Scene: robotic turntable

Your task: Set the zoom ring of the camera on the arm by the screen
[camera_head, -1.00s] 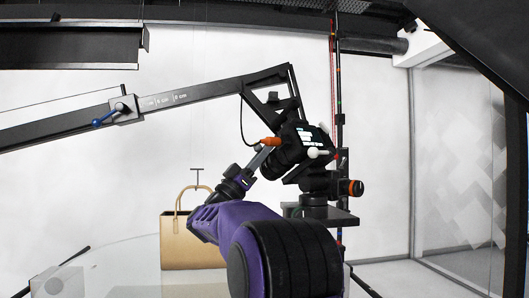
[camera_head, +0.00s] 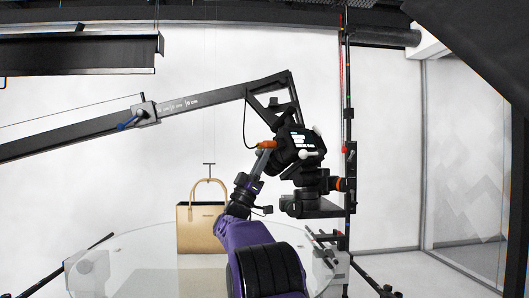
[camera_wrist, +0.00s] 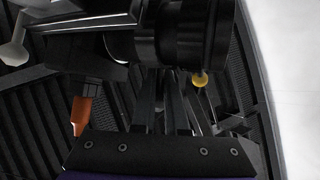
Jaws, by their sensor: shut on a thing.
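The black camera (camera_head: 312,141) hangs at the end of the long grey arm, with its small lit screen facing me. Its lens also shows in the wrist view as a black ribbed barrel (camera_wrist: 172,36) across the top. My gripper (camera_head: 263,160) reaches up to the lens from the lower left. In the wrist view the fingers of my gripper (camera_wrist: 167,76) run up to the underside of the barrel and are shut on the lens ring. The fingertips are dark and partly hidden, so the exact contact is hard to see.
An orange part (camera_head: 267,145) sits close beside my fingers. A tan handbag (camera_head: 201,228) stands on the clear round turntable (camera_head: 140,245) behind my arm. A dark upright pole (camera_head: 347,130) stands right of the camera. The grey arm (camera_head: 205,97) spans the upper left.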

